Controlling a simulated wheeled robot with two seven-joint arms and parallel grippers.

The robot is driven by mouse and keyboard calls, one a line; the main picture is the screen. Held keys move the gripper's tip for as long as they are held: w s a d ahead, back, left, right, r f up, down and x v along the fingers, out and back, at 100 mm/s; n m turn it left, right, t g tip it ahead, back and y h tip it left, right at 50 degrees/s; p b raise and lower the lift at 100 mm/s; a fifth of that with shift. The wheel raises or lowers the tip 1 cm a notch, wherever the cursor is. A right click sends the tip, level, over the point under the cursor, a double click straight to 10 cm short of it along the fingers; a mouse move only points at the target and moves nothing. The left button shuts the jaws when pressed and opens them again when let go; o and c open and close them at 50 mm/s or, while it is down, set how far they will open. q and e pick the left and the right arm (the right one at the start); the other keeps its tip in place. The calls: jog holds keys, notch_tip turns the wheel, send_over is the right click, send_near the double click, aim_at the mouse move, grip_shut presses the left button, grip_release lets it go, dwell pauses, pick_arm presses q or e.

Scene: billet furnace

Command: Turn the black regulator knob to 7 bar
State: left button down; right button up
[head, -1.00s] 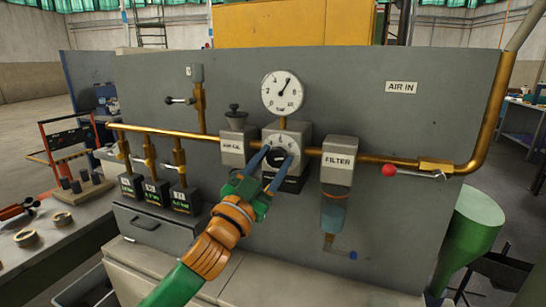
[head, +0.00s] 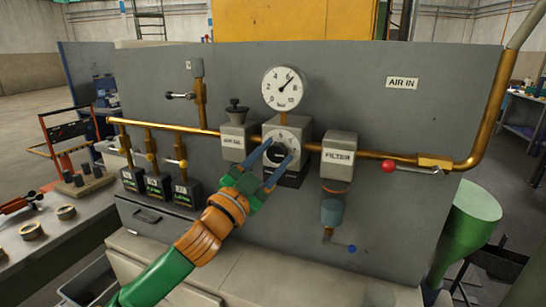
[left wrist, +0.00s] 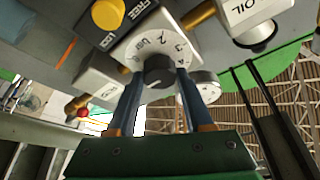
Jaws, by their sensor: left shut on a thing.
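The black regulator knob (head: 277,155) sits on the pale square regulator block (head: 302,133) on the grey panel. My left gripper (head: 280,150) has its two blue fingers on opposite sides of the knob and is shut on it. The left wrist view shows the knob (left wrist: 158,70) between the fingers, with a numbered dial around it partly covered. The round white pressure gauge (head: 284,88) is above the block. Its needle points to the upper right, roughly between 6 and 8. My right gripper is in neither view.
The grey FILTER block (head: 338,157) with its bowl is close on the right. A block with a black top knob (head: 235,135) is close on the left. A brass pipe (head: 395,159) crosses the panel, with a red-ended lever (head: 388,166). Small valves (head: 180,163) stand lower left.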

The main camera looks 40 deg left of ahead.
pick_arm(q)
jog(key=shift+c, duration=1.5)
grip_release()
jog(key=shift+f, duration=0.1)
jog(key=b+v, duration=0.3)
jog(key=v, duration=0.4)
